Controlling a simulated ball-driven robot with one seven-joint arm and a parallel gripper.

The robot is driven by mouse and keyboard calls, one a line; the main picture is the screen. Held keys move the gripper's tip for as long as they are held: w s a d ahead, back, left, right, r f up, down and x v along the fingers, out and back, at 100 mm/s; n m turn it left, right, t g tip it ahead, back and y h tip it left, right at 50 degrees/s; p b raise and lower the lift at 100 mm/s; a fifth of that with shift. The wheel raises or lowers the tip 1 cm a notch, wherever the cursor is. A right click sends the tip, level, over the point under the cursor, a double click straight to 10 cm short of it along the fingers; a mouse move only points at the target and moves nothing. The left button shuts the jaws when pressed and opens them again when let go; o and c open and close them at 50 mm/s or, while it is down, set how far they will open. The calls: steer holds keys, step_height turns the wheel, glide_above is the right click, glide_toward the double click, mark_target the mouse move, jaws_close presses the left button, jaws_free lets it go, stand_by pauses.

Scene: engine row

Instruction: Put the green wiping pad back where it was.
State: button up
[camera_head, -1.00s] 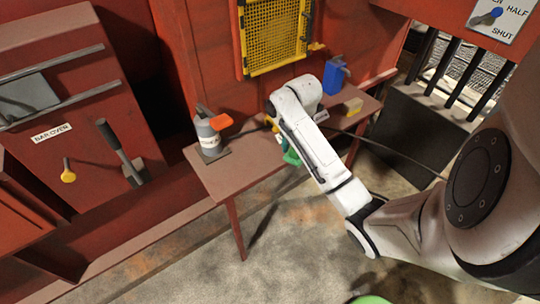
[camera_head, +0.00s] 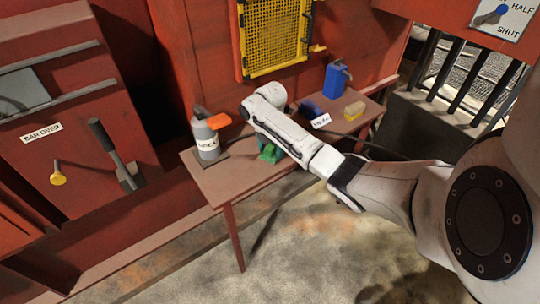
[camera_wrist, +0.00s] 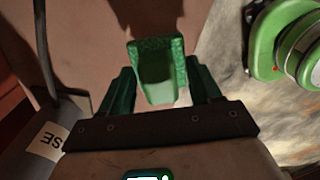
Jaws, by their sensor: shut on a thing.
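The green wiping pad (camera_wrist: 158,68) shows in the wrist view as a green block with a rough edge, between the two dark green fingers of my gripper (camera_wrist: 160,75). The gripper is shut on it. In the head view, the green of the gripper and pad (camera_head: 270,153) shows below my forearm, over the middle of the brown bench (camera_head: 215,182). My arm hides part of it, and I cannot tell whether the pad touches the bench top.
A white label (camera_head: 321,121), a yellow block (camera_head: 355,110) and a blue can (camera_head: 336,80) are to the right. The bench's front left is clear.

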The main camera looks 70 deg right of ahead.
mark_target(270, 154)
steer(key=shift+w+d+f, duration=0.15)
steer(key=shift+w+f, duration=0.1)
steer(key=shift+f, duration=1.55)
steer(key=o, duration=0.9)
steer(key=shift+o, duration=0.2)
steer(key=shift+r, duration=0.15)
step_height(270, 154, up, 12)
steer(key=shift+f+b, duration=0.1)
steer(key=shift+b, duration=0.2)
